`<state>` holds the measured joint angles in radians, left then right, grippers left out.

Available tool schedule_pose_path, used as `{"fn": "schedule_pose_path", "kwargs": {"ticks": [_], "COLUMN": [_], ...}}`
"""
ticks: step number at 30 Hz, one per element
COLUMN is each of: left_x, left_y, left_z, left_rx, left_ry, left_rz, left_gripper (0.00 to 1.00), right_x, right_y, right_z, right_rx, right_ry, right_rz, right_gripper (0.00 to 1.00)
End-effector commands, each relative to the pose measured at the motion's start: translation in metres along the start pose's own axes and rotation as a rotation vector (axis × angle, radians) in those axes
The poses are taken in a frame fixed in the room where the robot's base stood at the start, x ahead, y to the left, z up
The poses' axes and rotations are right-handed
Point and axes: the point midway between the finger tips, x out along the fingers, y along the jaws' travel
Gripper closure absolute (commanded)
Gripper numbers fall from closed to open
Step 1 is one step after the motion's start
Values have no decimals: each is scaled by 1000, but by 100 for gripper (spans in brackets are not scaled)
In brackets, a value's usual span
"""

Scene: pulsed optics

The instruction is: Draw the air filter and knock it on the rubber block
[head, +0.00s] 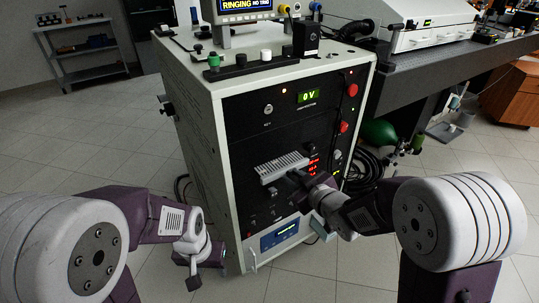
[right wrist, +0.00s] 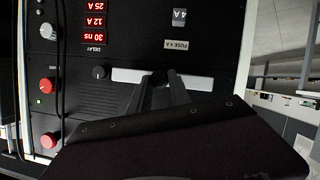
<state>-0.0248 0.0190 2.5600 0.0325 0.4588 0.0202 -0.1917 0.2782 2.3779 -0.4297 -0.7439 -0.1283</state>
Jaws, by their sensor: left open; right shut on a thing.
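The air filter (head: 281,163) is a pale, ribbed slab in front of the cabinet's black panel. My right gripper (head: 298,178) is shut on its front edge. The right wrist view shows the filter (right wrist: 195,81) as a pale bar across the ends of the right gripper's dark fingers (right wrist: 158,84). I cannot tell whether its back edge is still in a slot. My left gripper (head: 207,270) is open and empty, low by the cabinet's left front corner. I cannot surely pick out the rubber block; a long black strip (head: 240,69) lies on the cabinet top.
The cabinet (head: 182,128) has a front panel with knobs, red buttons (head: 352,90) and a 0 V display (head: 309,97). A black box (head: 306,39) and a green-topped post (head: 214,62) are on top. An optics bench (head: 430,72) stands right. Floor at left is clear.

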Motion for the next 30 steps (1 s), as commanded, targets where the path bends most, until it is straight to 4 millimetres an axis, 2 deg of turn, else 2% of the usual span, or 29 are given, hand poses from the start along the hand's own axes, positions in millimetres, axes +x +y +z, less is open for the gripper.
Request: {"fn": "schedule_pose_path", "kwargs": {"ticks": [5,15,24,25,27,30], "left_x": [0,-1,-1,-1,-1,-1], "left_y": [0,0,0,0,0,0], "left_z": [0,0,0,0,0,0], "left_rx": [0,0,0,0,0,0], "left_ry": [0,0,0,0,0,0], "left_rz": [0,0,0,0,0,0], "left_gripper": [51,51,51,51,51,51], "right_x": [-5,-42,-46,-46,-46,-46], "right_y": [1,1,0,0,0,0], "right_z": [2,16,19,19,19,19], "right_rx": [0,1,0,0,0,0], "right_ry": [1,2,2,1,1,1], "right_rz": [3,3,1,1,1,0], "right_gripper": [100,100,100,82,100,100]}}
